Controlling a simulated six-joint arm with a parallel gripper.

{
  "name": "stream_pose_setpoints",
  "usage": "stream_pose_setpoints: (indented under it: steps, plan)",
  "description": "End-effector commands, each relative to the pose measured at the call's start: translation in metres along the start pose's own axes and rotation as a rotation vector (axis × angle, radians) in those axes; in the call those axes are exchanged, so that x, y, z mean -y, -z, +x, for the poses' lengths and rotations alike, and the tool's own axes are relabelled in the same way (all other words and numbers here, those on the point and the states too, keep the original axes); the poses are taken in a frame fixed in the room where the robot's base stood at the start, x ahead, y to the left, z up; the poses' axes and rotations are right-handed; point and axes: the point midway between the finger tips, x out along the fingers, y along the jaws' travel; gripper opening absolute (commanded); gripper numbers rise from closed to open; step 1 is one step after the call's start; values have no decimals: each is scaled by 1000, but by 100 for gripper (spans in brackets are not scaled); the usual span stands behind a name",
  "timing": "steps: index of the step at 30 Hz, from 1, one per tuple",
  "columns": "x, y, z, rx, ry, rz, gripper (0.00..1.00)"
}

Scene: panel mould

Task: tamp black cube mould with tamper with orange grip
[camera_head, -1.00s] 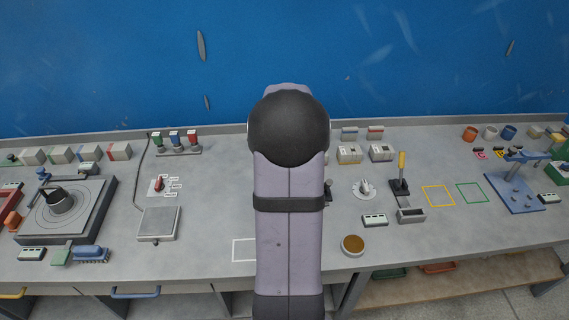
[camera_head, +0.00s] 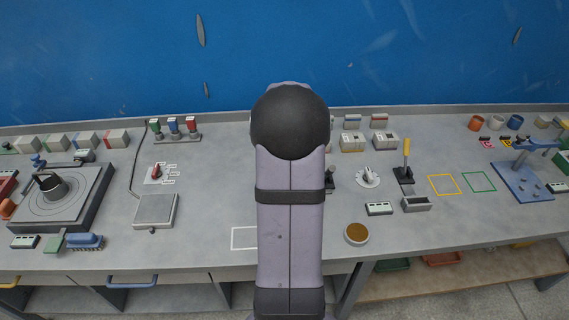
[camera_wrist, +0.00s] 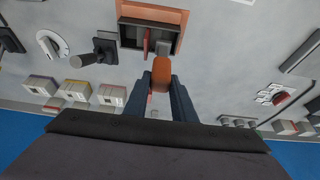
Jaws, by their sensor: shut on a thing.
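In the wrist view, my gripper (camera_wrist: 160,88) is shut on the orange grip (camera_wrist: 161,72) of the tamper. The tamper's grey end (camera_wrist: 166,46) points toward a dark open box-shaped mould (camera_wrist: 131,34) with a reddish upright piece inside. The grey end overlaps the mould's near side in this view; I cannot tell whether it touches. In the head view, my own arm hides the gripper, the tamper and the mould.
A black lever (camera_wrist: 103,50) and a white dial (camera_wrist: 50,44) stand left of the mould in the wrist view. Several small boxes (camera_head: 353,143) stand toward the wall.

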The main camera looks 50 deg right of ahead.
Motion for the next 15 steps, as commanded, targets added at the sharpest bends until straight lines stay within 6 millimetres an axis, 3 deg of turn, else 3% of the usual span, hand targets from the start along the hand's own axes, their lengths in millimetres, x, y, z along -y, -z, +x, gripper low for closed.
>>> stream_pose_setpoints:
  steps: [15]
  plan:
    - [0,-4,10,-2,0,0,1]
